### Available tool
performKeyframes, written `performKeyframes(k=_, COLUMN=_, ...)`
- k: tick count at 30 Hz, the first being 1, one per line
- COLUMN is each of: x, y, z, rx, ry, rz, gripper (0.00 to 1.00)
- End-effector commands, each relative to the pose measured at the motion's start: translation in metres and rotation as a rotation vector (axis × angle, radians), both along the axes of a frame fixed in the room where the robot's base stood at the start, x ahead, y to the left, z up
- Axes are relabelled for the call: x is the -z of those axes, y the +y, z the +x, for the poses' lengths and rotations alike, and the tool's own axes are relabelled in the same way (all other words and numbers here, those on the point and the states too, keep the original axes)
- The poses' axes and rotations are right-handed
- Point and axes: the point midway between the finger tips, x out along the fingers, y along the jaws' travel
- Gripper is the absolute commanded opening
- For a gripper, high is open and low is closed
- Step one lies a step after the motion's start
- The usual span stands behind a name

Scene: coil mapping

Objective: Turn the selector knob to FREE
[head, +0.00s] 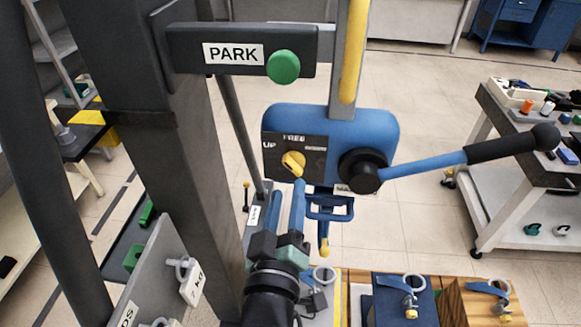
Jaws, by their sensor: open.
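The yellow selector knob (292,163) sits on a dark label plate (312,163) on the front of a blue hoist body (350,122). "UP" stands to the knob's left, "FREE" above it, and a smaller unreadable label to its right. The knob's long axis slants from upper left to lower right; I cannot tell which end is the pointer. My gripper (288,190) reaches up from the bottom centre. Its two blue fingers are apart and empty, with the tips just below the knob in the picture. Contact with the knob is not clear.
A lever (430,167) with a black grip extends right from the hoist's black hub. A green button (283,67) beside a PARK sign is above. A dark column (150,120) stands left. Blue and wooden blocks with shackles are below right. A tool cart (535,185) stands at right.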

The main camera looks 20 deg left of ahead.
Motion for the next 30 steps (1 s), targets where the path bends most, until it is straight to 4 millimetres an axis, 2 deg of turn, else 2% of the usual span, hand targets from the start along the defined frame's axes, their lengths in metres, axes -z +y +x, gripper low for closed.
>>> performKeyframes(k=3, x=-0.003, y=0.006, z=0.021, rx=0.0, ry=-0.001, rz=0.001, gripper=0.46)
performKeyframes(k=9, x=-0.002, y=0.012, z=0.042, rx=-0.001, ry=-0.001, rz=0.0, gripper=0.46)
performKeyframes(k=22, x=0.0, y=0.014, z=0.05, rx=0.0, ry=0.0, rz=0.001, gripper=0.46)
performKeyframes(k=30, x=0.0, y=0.014, z=0.05, rx=0.0, ry=0.0, rz=0.001, gripper=0.0)
